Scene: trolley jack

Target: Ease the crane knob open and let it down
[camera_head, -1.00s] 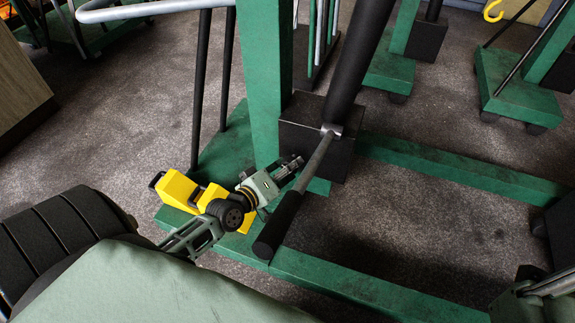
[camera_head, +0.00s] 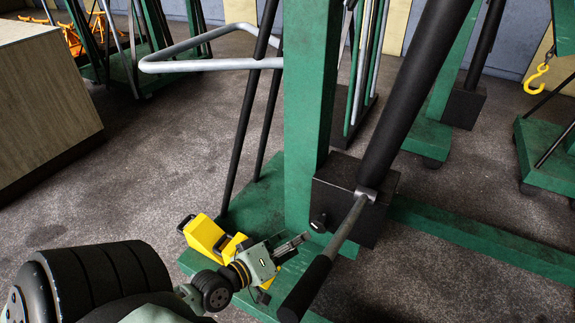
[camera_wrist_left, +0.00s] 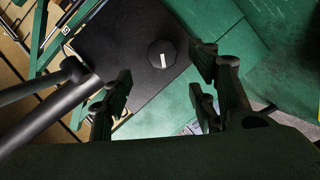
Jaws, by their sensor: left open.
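The knob (camera_head: 318,222) is small and dark, with a pale mark on its face. It sits on the side of the black block (camera_head: 350,195) at the foot of the green crane post (camera_head: 308,120). My left gripper (camera_head: 305,238) is just below and left of the knob in the head view, open and empty. In the left wrist view the knob (camera_wrist_left: 162,54) lies ahead of the two spread fingers (camera_wrist_left: 165,95), roughly centred between them and apart from both. My right gripper is out of view.
The pump handle (camera_head: 335,240) slants down from the block, close to the right of my left gripper. Yellow blocks (camera_head: 208,236) lie on the green base left of the gripper. Black struts (camera_head: 250,110) and a grey tubular handle (camera_head: 205,65) stand behind.

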